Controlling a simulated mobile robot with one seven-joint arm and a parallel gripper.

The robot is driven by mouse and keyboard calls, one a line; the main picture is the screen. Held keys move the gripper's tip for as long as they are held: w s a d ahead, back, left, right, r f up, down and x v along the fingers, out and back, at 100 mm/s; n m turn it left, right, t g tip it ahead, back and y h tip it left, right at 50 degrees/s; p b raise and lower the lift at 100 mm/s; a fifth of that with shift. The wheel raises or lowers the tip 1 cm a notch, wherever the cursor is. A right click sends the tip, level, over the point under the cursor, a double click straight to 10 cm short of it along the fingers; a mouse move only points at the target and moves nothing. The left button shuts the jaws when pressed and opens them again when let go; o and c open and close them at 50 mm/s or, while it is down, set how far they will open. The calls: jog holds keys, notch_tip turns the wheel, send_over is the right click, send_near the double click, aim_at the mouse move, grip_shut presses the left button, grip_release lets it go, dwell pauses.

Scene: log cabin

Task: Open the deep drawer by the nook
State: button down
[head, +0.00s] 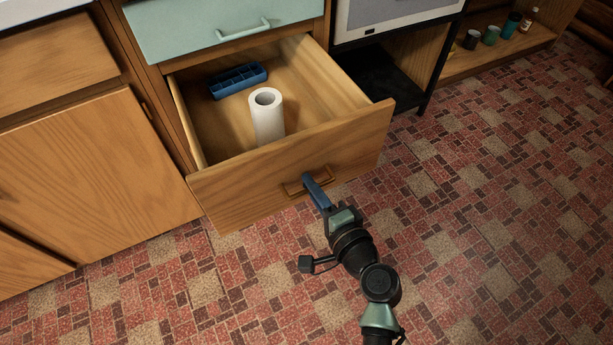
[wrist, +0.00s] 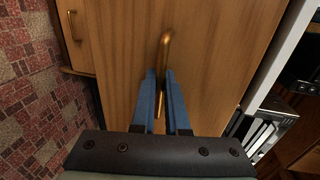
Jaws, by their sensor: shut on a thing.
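The deep wooden drawer (head: 290,165) is pulled well out of the cabinet in the head view, below a pale green drawer. A white paper roll (head: 267,117) stands upright in it, and a blue divided tray (head: 238,80) lies near its back. My gripper (head: 314,186) is at the drawer's front, with its blue fingers shut on the bar handle (head: 293,190). In the wrist view, the brass-coloured handle (wrist: 164,55) runs between the two fingers (wrist: 161,95), against the wooden drawer front (wrist: 205,50). The fingers hide part of the handle.
The pale green drawer (head: 200,28) above is shut. A wooden cabinet door (head: 95,185) is on the left. A black-framed stand (head: 385,80) is close to the drawer's right side. The patterned floor (head: 480,220) in front is clear.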

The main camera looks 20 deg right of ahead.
jog(key=shift+s+d, duration=0.1)
jog(key=shift+s, duration=1.45)
jog(key=c, duration=1.2)
grip_release()
jog(key=s+r, duration=0.1)
jog(key=s, duration=0.3)
jog(key=s+p, duration=0.1)
jog(key=s, duration=0.3)
jog(key=s+r+p, duration=0.1)
jog(key=s, duration=0.3)
jog(key=shift+s+d+r, duration=0.2)
jog(key=shift+s+r, duration=0.1)
jog(key=shift+s, duration=0.1)
jog(key=shift+w, duration=0.1)
